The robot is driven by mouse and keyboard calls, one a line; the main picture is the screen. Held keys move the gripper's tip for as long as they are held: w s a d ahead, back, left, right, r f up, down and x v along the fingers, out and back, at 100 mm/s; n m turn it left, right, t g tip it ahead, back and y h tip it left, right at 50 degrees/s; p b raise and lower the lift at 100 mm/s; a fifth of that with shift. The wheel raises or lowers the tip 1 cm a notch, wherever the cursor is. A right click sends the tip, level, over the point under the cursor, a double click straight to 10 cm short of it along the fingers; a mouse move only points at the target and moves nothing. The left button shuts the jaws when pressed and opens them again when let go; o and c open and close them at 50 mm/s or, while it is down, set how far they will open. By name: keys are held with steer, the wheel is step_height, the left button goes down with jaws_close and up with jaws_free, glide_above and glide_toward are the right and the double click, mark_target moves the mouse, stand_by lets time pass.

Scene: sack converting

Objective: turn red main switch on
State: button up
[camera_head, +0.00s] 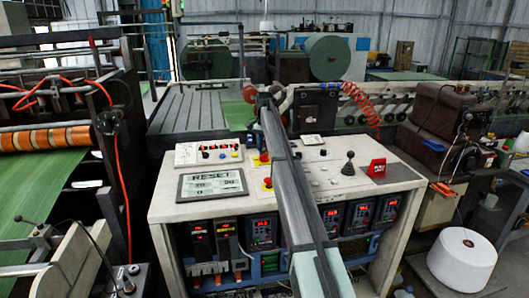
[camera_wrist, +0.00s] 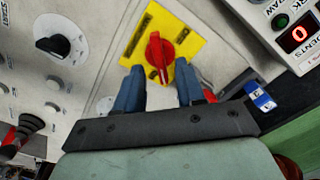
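The red main switch (camera_wrist: 160,50) is a rotary knob on a yellow plate (camera_wrist: 139,33) in the wrist view. Its narrow grip points toward the bottom of the picture, with a pale mark near its end. My gripper (camera_wrist: 159,72) is open, its two blue fingers on either side of the knob's lower end with gaps to it; I cannot tell how far above the panel the fingertips are. In the head view, a yellow plate with a red knob (camera_head: 268,183) shows beside my arm, partly covered by it. My gripper cannot be made out there.
The wrist view shows a black dial (camera_wrist: 53,46) at left and a red-digit display (camera_wrist: 298,34) at upper right.

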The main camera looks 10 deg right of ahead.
mark_target(265, 153)
step_height(265, 153, up, 11)
stand_by(0.4)
steer(key=shift+f, duration=0.15)
